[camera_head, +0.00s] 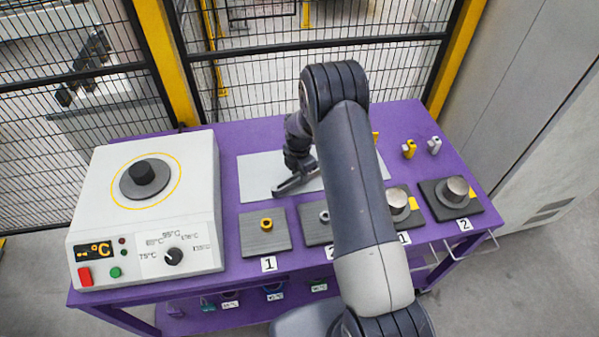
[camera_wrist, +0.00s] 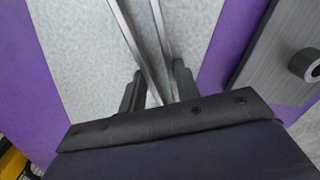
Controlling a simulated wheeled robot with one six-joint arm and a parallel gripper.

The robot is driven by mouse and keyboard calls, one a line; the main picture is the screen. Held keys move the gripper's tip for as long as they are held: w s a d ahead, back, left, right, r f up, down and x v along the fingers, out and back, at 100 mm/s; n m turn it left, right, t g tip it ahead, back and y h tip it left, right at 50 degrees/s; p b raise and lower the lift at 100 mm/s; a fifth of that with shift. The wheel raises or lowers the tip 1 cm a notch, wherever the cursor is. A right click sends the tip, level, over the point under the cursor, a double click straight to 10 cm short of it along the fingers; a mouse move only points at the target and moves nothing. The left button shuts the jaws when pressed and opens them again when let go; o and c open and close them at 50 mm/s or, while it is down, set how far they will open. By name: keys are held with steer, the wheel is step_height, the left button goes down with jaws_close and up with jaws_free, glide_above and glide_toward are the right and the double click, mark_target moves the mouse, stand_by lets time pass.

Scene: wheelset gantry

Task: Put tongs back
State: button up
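The tongs are two long thin metal legs (camera_wrist: 136,45) in the wrist view, spreading apart toward the top over a light grey sheet. My gripper (camera_wrist: 159,72) has one dark finger on each side of the legs. The fingertips are close to the legs, and I cannot tell whether they press on them. In the head view my gripper (camera_head: 296,184) is low over the light grey sheet (camera_head: 258,170) on the purple table. The tongs are not clear there. My arm hides part of the table's middle.
A white heater (camera_head: 200,230) with a dark round top stands on the left. Metal cylinders (camera_head: 456,189) stand on plates at right. Small yellow (camera_head: 409,149) and white (camera_head: 434,146) pieces are behind. A fence borders the back.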

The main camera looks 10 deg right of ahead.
steer(key=o, duration=0.5)
steer(key=shift+o, duration=0.2)
steer(key=shift+r, duration=0.1)
step_height(320, 180, up, 12)
steer(key=b, duration=0.3)
